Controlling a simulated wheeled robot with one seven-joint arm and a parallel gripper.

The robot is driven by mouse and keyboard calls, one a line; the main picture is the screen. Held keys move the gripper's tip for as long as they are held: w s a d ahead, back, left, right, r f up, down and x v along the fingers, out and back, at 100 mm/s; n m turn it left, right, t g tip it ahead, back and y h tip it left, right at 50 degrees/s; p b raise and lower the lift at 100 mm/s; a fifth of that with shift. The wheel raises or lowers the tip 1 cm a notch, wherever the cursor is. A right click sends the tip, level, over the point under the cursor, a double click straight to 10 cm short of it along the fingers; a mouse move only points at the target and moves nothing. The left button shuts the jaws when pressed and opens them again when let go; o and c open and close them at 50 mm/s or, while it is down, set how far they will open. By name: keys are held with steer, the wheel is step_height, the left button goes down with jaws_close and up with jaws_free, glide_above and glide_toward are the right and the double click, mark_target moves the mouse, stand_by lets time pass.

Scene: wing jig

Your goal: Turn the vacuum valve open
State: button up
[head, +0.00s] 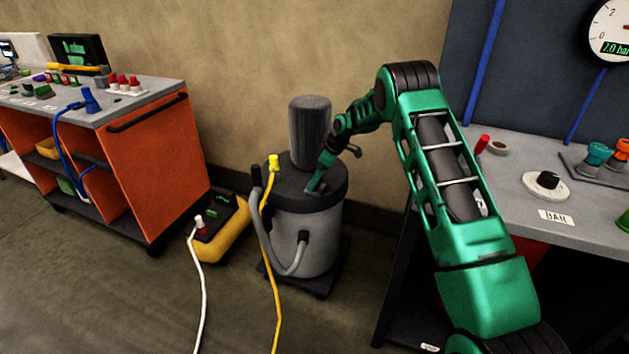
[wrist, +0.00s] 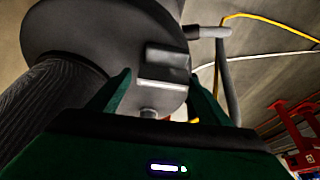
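A grey drum-shaped vacuum unit (head: 318,250) with a dark lid and a ribbed motor housing (head: 310,130) stands on the floor against the wall. A grey block with a lighter front face (wrist: 163,65) sits on the round lid in the wrist view; I cannot tell for sure whether it is the vacuum valve. My gripper (head: 318,184) points down at the lid, right of the housing. In the wrist view my gripper (wrist: 160,80) has its green fingers spread, with the block between or just beyond their tips. No grip on it shows. The block is largely hidden in the head view.
An orange cart (head: 160,165) with tools stands left. A yellow-and-black box (head: 222,230) sits beside the vacuum. A white cable (head: 201,290) and a yellow cable (head: 274,290) cross the floor.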

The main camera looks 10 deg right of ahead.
steer(key=shift+o, duration=0.5)
steer(key=shift+s, duration=0.1)
steer(key=v, duration=1)
steer(key=shift+r, duration=0.35)
steer(key=shift+d, duration=0.1)
